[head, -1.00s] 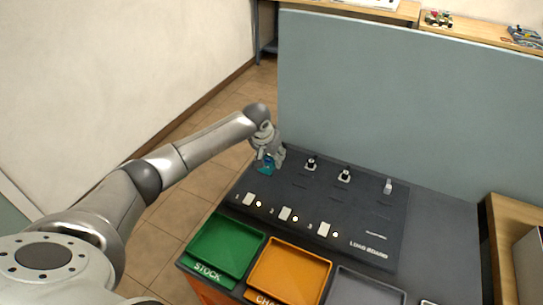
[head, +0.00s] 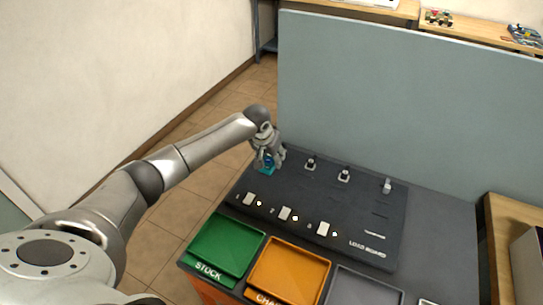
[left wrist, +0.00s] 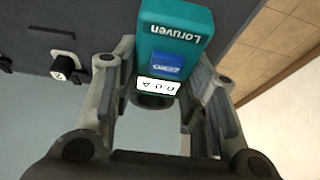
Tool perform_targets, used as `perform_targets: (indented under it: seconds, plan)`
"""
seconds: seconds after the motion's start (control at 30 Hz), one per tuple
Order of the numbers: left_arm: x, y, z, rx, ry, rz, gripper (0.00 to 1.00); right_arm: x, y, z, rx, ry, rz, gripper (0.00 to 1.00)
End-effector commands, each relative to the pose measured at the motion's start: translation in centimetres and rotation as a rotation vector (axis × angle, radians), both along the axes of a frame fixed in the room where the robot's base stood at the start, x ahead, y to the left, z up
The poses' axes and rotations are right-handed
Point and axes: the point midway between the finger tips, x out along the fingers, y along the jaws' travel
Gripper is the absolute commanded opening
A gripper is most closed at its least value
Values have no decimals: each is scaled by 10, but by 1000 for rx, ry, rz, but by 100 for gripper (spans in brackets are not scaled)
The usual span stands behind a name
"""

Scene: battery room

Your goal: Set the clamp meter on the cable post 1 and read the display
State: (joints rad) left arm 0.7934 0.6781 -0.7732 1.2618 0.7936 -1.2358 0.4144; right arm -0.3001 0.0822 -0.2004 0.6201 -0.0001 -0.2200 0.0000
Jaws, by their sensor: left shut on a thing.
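The teal clamp meter (left wrist: 178,25) is held in my left gripper (head: 267,165), whose fingers stand on both sides of it in the left wrist view. Its white display (left wrist: 158,86) appears upside down there and seems to show 0.0 A, in small characters. In the head view the meter (head: 267,170) is low over the back left part of the dark load board (head: 330,205), mostly covered by the gripper. I cannot tell whether its jaw is around a post; any post under it is hidden. My right gripper is not in view.
Posts (head: 310,163) and (head: 344,175) and a pale lever-like piece (head: 387,186) stand along the board's back. Switches numbered 1 to 3 (head: 285,213) line its front. Green (head: 225,245), orange (head: 290,270) and grey trays lie in front. A grey-blue panel (head: 400,100) rises behind.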

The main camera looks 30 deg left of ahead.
Motion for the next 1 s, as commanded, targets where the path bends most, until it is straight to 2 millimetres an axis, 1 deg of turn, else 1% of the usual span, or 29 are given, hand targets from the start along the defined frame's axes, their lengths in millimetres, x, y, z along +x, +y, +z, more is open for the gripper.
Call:
perform_targets:
  seconds: [0.47, 1.0]
  plan:
    - [0, 0, 2, -1, -1, 0, 10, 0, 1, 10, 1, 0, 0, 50]
    - [0, 0, -2, -1, -1, 0, 10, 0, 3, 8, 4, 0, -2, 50]
